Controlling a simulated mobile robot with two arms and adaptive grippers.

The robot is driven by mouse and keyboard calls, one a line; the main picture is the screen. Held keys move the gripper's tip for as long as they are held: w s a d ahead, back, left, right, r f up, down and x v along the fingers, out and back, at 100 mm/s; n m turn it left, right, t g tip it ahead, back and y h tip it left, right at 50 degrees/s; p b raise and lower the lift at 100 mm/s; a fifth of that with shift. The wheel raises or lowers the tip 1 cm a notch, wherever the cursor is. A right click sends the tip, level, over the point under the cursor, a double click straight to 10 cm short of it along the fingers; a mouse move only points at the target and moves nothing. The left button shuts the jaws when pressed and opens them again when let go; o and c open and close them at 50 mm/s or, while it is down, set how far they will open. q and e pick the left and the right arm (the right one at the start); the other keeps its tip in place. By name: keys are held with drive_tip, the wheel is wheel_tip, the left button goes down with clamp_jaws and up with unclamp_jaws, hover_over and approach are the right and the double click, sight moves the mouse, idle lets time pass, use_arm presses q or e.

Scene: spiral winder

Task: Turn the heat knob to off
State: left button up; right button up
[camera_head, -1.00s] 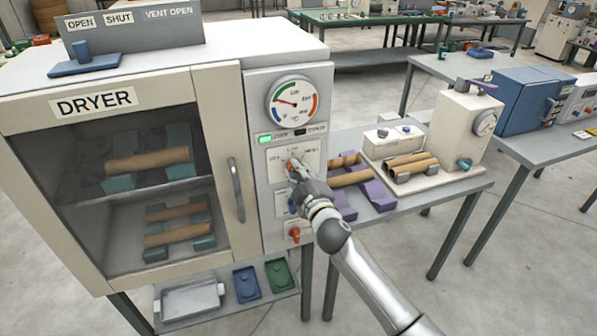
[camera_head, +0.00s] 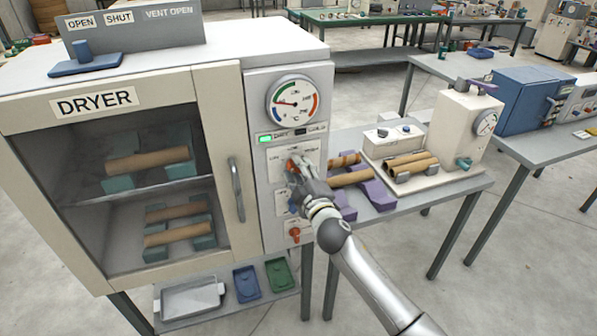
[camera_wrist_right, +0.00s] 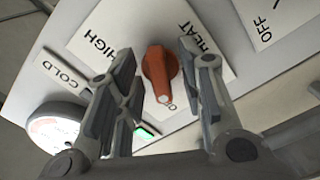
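The heat knob is an orange-red pointer knob on the dryer's front panel. In the head view the heat knob (camera_head: 290,165) is partly hidden by my right gripper (camera_head: 296,172). In the right wrist view the knob (camera_wrist_right: 158,72) stands between the two fingers of the gripper (camera_wrist_right: 158,58), with a visible gap on each side. The gripper is open around it. The words HIGH and HEAT show on the plate beside it; one letter by its lower end is partly covered. My left gripper is not in view.
The dryer (camera_head: 220,90) has a round gauge (camera_head: 293,101) above the knob and a lit green lamp (camera_head: 265,139). A lower orange knob (camera_head: 294,234) sits below. The door handle (camera_head: 236,190) is to the left. A side table with cardboard tubes (camera_head: 410,163) stands right.

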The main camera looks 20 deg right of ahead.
drive_tip(key=s, duration=1.2)
drive_tip(key=shift+d, duration=0.2)
